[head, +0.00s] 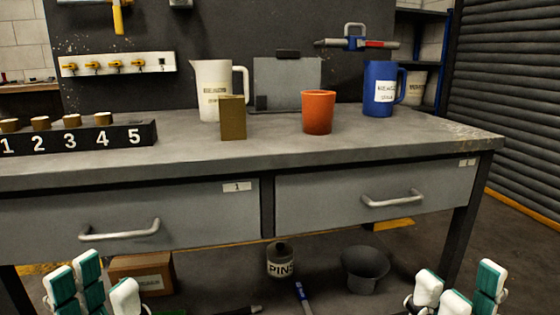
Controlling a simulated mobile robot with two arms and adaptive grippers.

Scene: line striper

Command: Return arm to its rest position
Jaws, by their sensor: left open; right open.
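My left gripper (92,290) is at the lower left of the head view, in front of the left drawer and below the tabletop. Its white and teal fingers are apart, with nothing between them. My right gripper (457,288) is at the lower right, in front of the bench's right leg. Its fingers are also apart and empty. Both grippers are clear of the bench objects. The lower parts of both are cut off by the frame edge.
The workbench (350,145) holds a white pitcher (211,80), tan block (232,120), orange cup (318,112), blue jug (380,85) and numbered rack (80,138). Two closed drawers have handles (120,231) facing me. A PINS container (280,262) and dark bucket (365,268) stand below.

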